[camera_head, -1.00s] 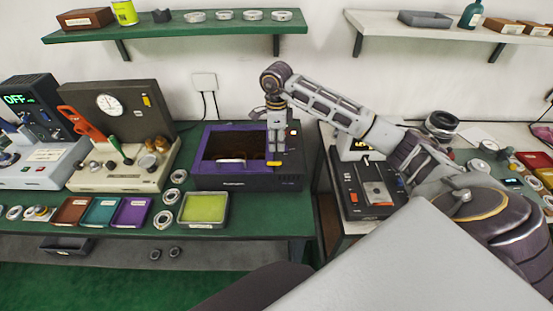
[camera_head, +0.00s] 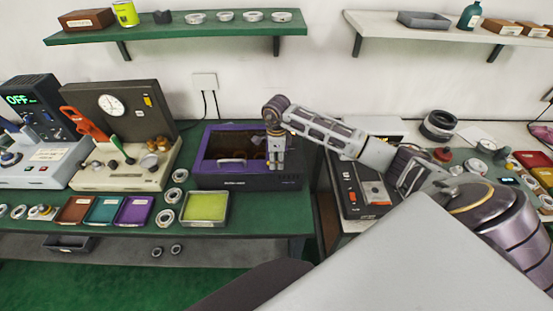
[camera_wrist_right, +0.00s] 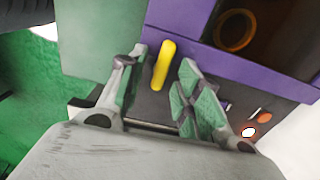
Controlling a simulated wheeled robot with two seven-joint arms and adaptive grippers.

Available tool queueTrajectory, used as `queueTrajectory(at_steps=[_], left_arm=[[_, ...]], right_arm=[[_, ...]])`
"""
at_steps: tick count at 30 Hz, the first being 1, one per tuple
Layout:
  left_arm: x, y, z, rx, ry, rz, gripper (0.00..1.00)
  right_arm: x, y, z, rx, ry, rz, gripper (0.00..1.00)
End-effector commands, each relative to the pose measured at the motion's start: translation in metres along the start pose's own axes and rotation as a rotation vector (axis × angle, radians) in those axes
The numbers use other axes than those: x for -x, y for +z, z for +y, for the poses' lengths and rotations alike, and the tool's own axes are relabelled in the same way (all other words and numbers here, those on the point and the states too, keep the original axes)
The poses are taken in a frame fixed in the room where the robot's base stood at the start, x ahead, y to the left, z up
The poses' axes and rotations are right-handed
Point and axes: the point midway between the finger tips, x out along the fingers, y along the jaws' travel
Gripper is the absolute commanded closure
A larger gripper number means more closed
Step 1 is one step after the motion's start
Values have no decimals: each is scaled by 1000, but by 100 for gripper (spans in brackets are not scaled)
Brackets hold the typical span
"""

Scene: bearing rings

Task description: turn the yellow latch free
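The yellow latch (camera_wrist_right: 164,66) is a short rounded bar on the dark front of the purple-framed box, seen in the right wrist view. It stands roughly crosswise to the box's purple edge. My right gripper (camera_wrist_right: 156,72) is open, with one finger on each side of the latch and gaps visible between. In the head view the right gripper (camera_head: 275,167) points down at the right part of the front of the purple-framed box (camera_head: 235,182) and hides the latch. My left gripper is not in view.
A tray with a yellow-green pad (camera_head: 205,208) and several metal rings lie in front of the box. A beige press with a gauge (camera_head: 120,175) stands to its left. A dark device (camera_head: 352,190) stands on the right bench, beyond a gap.

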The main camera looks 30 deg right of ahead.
Motion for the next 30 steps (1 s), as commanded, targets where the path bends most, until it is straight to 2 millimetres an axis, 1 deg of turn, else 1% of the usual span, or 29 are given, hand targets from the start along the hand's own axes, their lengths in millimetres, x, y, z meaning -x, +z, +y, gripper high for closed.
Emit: queueTrajectory(at_steps=[6,8,14,15,23,30], left_arm=[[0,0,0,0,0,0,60],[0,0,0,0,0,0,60],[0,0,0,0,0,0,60],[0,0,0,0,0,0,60],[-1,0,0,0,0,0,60],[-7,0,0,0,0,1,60]], right_arm=[[0,0,0,0,0,0,66],[0,0,0,0,0,0,72],[0,0,0,0,0,0,98],[0,0,0,0,0,0,100],[0,0,0,5,-1,0,100],[0,0,0,46,-2,-1,100]])
